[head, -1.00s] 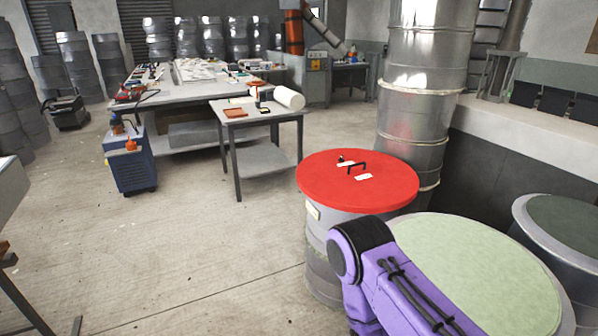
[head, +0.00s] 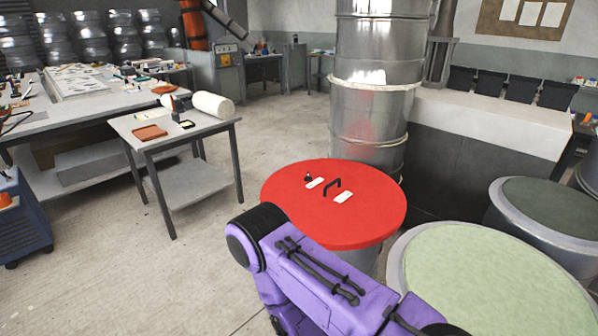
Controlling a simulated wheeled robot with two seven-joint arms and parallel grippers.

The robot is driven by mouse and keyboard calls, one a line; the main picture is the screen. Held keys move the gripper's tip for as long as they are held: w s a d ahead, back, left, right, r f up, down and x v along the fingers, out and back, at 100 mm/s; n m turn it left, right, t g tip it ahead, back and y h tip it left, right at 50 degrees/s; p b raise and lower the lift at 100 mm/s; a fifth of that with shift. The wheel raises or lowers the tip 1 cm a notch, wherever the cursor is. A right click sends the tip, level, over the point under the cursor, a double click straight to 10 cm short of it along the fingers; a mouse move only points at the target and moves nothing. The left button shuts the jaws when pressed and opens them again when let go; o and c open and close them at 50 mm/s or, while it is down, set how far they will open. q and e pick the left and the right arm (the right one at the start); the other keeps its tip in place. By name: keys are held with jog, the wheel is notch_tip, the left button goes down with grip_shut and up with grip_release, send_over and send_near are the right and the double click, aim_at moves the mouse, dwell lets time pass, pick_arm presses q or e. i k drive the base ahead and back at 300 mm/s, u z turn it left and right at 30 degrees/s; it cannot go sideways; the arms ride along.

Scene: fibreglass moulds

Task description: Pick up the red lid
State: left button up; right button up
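The red lid (head: 300,210) is a flat round disc lying on a grey drum, right of the middle in the head view. It has a black arched handle (head: 333,186), a small black knob (head: 308,177) and two white labels on top. My purple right arm comes in from the bottom right and covers the lid's near left edge and most of the drum below. The gripper of that arm is out of sight. My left gripper is not in view either.
A drum with a pale green top (head: 490,285) stands close to the right of the lid. A darker-topped drum (head: 555,215) is behind it. A tall metal column (head: 370,110) rises just behind the lid. A small grey table (head: 200,130) stands at the left, with open floor between.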

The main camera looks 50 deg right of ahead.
aim_at(346, 204)
jog(key=i, duration=2.75)
jog(key=z, duration=3.45)
